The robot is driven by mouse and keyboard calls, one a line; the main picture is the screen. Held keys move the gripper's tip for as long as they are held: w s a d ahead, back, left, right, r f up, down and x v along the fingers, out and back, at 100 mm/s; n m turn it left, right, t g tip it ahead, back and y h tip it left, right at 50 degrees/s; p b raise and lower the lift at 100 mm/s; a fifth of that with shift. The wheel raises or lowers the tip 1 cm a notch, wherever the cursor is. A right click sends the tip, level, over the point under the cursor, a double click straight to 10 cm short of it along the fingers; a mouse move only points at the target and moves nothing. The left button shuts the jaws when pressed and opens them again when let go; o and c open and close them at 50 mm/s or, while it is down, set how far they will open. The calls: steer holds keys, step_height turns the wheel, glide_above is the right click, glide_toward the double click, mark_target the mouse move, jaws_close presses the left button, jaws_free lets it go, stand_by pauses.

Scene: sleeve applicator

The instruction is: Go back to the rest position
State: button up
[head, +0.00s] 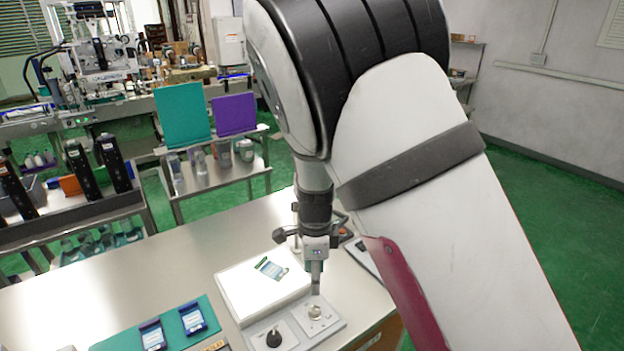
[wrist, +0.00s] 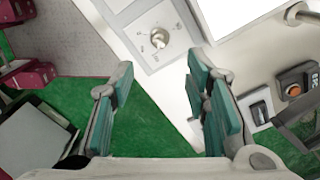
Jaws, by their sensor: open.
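My gripper (head: 315,279) hangs from my arm above the right part of the steel table, close over the control panel and its light knob (head: 314,311). In the wrist view my gripper (wrist: 155,92) has its two teal-padded fingers spread wide apart with nothing between them. The light knob (wrist: 159,39) shows beyond the fingertips, apart from them. A black knob (head: 273,338) sits to its left on the same grey panel (head: 296,343). A white plate (head: 243,284) behind the panel bears a small green and blue labelled packet (head: 271,268).
A teal mat (head: 178,330) with two blue-labelled items lies at the table's front left. An orange button box (wrist: 292,88) stands at right in the wrist view. The left table top is clear.

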steer(key=s+d+r+n+t+y, duration=0.1)
steer(key=s+d+r+n, duration=0.3)
steer(key=r, duration=0.4)
steer(key=s+d+r+n+t, duration=0.1)
steer(key=s+d+r+n, duration=0.35)
steer(key=r, duration=0.35)
steer(key=s+d+r+n+t+y, duration=0.1)
steer(key=s+d+r+n, duration=0.35)
steer(key=r, duration=0.35)
steer(key=s+d+r+n+t+h, duration=0.2)
steer(key=s+d+n, duration=0.2)
steer(key=s, duration=0.5)
steer(key=shift+s+d+n+t+b, duration=0.3)
steer(key=shift+d+n+b, duration=0.1)
steer(key=shift+d, duration=0.15)
steer(key=shift+r, duration=0.15)
